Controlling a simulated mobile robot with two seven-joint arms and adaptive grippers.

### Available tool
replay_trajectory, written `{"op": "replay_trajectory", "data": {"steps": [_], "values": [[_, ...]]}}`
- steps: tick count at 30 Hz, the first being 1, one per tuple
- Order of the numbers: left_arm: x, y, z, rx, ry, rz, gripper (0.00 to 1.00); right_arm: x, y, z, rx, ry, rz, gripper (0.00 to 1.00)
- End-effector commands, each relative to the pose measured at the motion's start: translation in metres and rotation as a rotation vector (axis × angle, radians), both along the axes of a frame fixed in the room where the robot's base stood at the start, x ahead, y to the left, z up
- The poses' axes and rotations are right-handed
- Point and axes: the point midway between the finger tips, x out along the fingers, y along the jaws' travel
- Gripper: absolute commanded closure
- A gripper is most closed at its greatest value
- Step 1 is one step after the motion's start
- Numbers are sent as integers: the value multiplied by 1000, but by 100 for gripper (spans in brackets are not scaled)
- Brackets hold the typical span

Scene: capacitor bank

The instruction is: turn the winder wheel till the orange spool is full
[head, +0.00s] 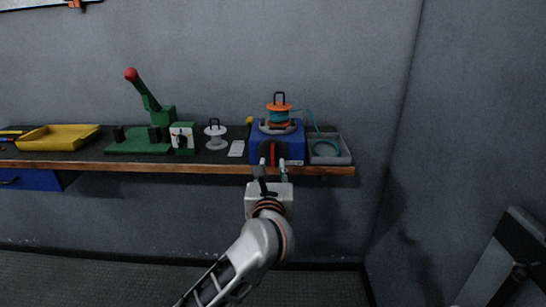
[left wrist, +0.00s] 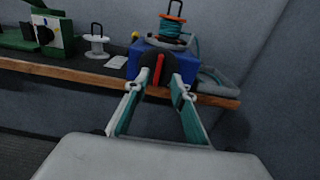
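The orange spool (head: 279,119) stands on top of the blue winder box (head: 291,146), with teal cord wound around it and a black handle on top. In the left wrist view the spool (left wrist: 171,27) shows mostly teal cord. The dark winder wheel (head: 267,149) with a red stripe is on the box's front; it also shows in the left wrist view (left wrist: 151,61). My left gripper (left wrist: 158,84) is open, its fingertips apart just in front of the wheel's lower part. I cannot tell whether they touch it. My right gripper is not in view.
A grey tray (head: 345,157) with coiled teal cord sits right of the winder. Left of it are a white spool (head: 216,134), a white card (head: 236,149), a dial box (head: 182,138), a green lever press (head: 138,147) and a yellow tray (head: 60,138). The bench's wooden edge (head: 130,165) runs along the front.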

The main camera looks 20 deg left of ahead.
Motion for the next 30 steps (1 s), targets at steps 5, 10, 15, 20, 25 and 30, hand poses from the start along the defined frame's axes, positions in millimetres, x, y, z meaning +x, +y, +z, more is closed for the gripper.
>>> {"op": "replay_trajectory", "data": {"steps": [5,10,15,20,25,30], "values": [[27,9,0,5,-1,4,75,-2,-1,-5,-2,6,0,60],[50,16,0,6,-2,4,75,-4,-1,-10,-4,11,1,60],[63,19,0,5,-2,3,75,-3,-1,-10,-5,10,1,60],[66,20,1,5,-3,3,75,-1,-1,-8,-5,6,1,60],[66,20,1,5,-3,3,78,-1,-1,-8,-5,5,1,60],[66,20,1,5,-3,3,100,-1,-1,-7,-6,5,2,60]]}}
